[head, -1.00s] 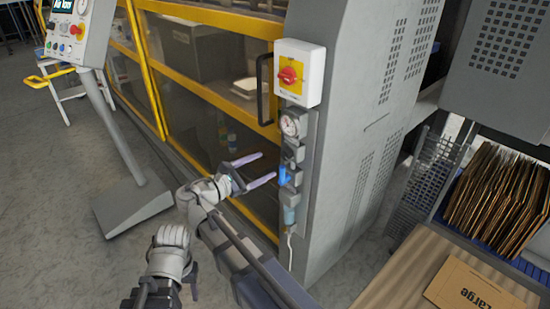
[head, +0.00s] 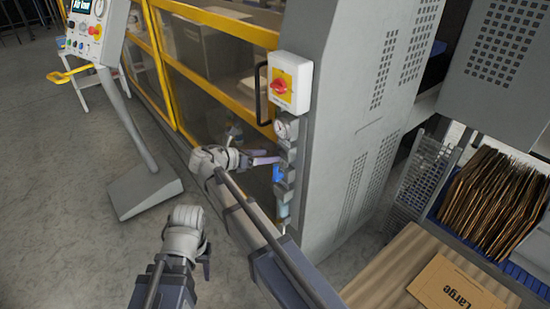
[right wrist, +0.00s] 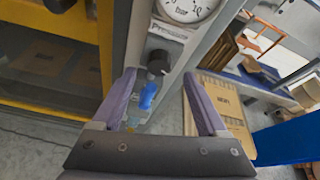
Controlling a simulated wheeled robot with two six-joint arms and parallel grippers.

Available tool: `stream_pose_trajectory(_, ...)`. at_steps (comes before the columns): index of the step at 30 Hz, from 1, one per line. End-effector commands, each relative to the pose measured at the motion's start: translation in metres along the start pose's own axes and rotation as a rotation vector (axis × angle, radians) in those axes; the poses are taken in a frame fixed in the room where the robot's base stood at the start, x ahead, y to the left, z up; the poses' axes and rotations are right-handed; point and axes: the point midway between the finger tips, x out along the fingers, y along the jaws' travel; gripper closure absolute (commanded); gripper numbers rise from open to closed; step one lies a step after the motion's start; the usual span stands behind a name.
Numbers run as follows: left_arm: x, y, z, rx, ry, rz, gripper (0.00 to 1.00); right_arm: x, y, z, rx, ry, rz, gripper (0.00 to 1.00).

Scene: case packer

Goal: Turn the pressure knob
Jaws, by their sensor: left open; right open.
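The dark round pressure knob (right wrist: 158,62) sits below its "Pressure" label on the grey air unit at the machine's side. In the right wrist view my open right gripper (right wrist: 159,76) has one fingertip to each side of the knob in the picture; contact does not show. In the head view my right gripper (head: 275,158) reaches the air unit from the left, and the knob is hard to make out there. A blue valve handle (right wrist: 148,96) is just below the knob, between the fingers in the picture. My left gripper (head: 205,255) is open and empty, low over the floor.
A pressure gauge (right wrist: 188,6) is directly above the knob. A red switch on a yellow plate (head: 279,85) and a black door handle (head: 262,95) are higher up. A control pedestal (head: 145,190) stands left. A carton table (head: 385,275) is at the lower right.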

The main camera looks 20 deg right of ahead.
Motion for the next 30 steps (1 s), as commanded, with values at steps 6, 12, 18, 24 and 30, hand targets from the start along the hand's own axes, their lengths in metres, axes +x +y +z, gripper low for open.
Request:
stream_pose_trajectory(6,0.012,0.001,-0.001,0.000,0.000,0.000,0.50,0.029,0.001,-0.001,0.002,0.000,0.000,0.24)
stream_pose_trajectory(12,0.014,0.001,-0.001,0.000,0.000,0.000,0.50,0.038,0.000,0.000,0.001,0.000,0.000,0.24)
stream_pose_trajectory(18,0.014,0.001,-0.001,0.000,0.000,0.000,0.50,0.038,0.000,0.000,0.001,-0.001,0.001,0.24)
stream_pose_trajectory(24,0.014,0.001,-0.001,0.000,0.000,0.000,0.50,0.038,0.000,0.000,0.001,-0.001,0.001,0.41)
stream_pose_trajectory(30,0.014,0.001,-0.001,0.000,0.000,0.000,0.50,0.038,0.000,0.000,0.001,-0.001,0.001,0.64)
